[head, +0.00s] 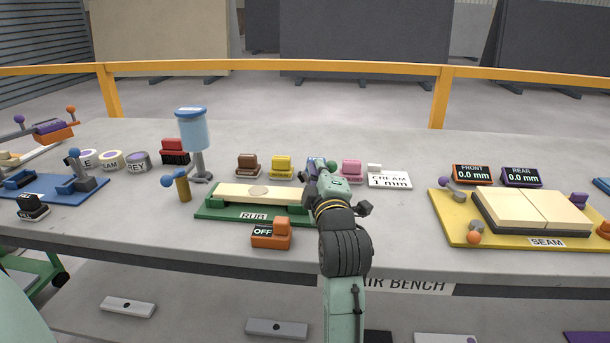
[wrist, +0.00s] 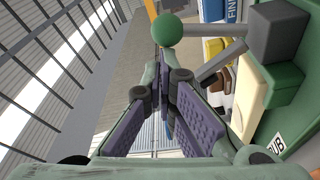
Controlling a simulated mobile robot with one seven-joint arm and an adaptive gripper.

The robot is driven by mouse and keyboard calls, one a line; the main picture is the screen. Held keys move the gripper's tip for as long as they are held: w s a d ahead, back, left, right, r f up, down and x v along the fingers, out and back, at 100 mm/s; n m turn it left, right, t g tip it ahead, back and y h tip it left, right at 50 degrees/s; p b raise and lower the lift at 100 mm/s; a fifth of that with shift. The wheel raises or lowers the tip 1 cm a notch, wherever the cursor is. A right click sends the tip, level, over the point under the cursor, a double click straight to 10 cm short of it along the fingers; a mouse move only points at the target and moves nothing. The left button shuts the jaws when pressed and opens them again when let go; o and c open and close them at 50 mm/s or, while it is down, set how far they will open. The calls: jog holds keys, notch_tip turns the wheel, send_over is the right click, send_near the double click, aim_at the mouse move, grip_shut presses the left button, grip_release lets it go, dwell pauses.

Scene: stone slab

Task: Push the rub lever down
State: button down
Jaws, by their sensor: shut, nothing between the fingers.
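The rub lever shows in the wrist view as a green ball knob (wrist: 167,29) on a grey arm. The arm runs level in that picture to a dark grey block (wrist: 277,32) on the green rub base. In the head view the green knob (head: 331,164) peeks out behind my gripper, and the rest of the lever is mostly hidden. The rub base (head: 210,213) holds a cream slab (head: 240,192). My gripper (wrist: 160,62) is shut and empty, with its tips just short of the knob in the wrist picture. I cannot tell whether they touch it.
An orange OFF switch (head: 270,235) stands in front of the rub base. A blue dispenser (head: 193,130) and a tap-like post (head: 183,188) stand at its left. Coloured blocks line the back. The yellow seam station (head: 450,232) is right, with clear bench between.

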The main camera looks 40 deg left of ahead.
jog(key=m, duration=0.1)
jog(key=w+d+m+b, duration=0.1)
jog(key=d+m+t, duration=0.1)
jog(key=m, duration=0.1)
jog(key=shift+w+d+f, duration=0.2)
jog(key=shift+w+f, duration=0.05)
jog(key=shift+w+d+f+m+t+b, duration=0.3)
jog(key=shift+d+m+b, duration=0.15)
jog(key=shift+m, duration=0.4)
jog(key=shift+w+d+f+m+t+b, duration=0.15)
jog(key=shift+w+d+f+m+b, duration=0.15)
jog(key=shift+d+m, duration=0.35)
jog(key=shift+w+d+f+m+t+b, duration=0.3)
jog(key=shift+d+m+b, duration=0.1)
jog(key=shift+m, duration=0.6)
jog(key=shift+r, duration=0.1)
